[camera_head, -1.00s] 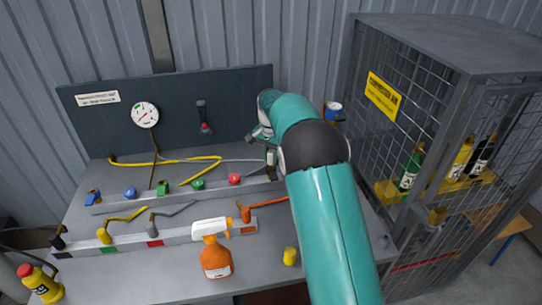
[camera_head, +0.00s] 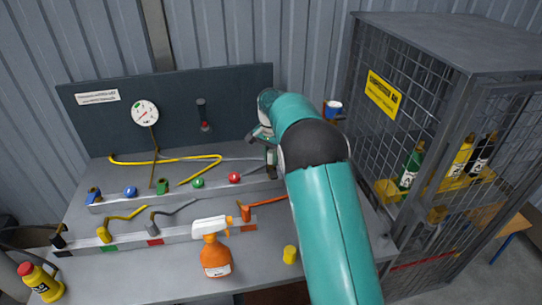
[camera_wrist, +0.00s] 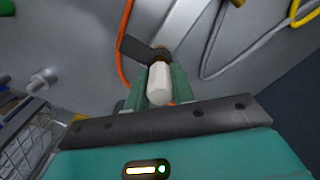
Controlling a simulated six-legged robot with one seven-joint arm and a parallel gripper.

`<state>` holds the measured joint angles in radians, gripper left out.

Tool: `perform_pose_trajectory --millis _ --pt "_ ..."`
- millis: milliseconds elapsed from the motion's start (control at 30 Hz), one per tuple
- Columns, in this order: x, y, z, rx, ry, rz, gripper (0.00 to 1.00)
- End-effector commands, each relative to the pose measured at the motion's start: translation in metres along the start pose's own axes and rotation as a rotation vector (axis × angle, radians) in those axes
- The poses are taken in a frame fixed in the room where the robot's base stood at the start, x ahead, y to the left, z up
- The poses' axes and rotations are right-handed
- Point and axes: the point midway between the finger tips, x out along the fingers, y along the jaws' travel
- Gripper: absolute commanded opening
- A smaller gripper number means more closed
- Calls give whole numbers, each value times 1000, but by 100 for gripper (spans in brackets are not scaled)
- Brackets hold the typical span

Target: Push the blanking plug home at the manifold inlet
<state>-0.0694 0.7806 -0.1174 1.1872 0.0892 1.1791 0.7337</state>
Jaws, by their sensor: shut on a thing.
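My gripper (camera_wrist: 158,78) is shut on a pale, faceted plug (camera_wrist: 159,86), which sits between its two green fingers in the wrist view. The far end of the plug meets a brass-coloured ring (camera_wrist: 160,54) by a dark bracket (camera_wrist: 138,48), which I take to be the manifold inlet. I cannot tell how deep the plug sits in it. In the head view my arm hides most of the gripper and the plug, at the right end of the rear manifold rail (camera_head: 215,189).
Coloured fittings line both rails. An orange hose (camera_wrist: 125,45) runs close to the bracket. A mesh cage (camera_head: 385,125) with bottles stands at the right.

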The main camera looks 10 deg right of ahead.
Motion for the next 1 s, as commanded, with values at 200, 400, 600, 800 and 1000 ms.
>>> perform_pose_trajectory --millis 200,400,600,800,1000 --pt "4 0 0 0 0 0 1" --pt "7 0 0 0 0 -1 1" --pt "10 0 0 0 0 -1 1" --pt "12 0 0 0 0 0 1" --pt "12 0 0 0 -1 1 42"
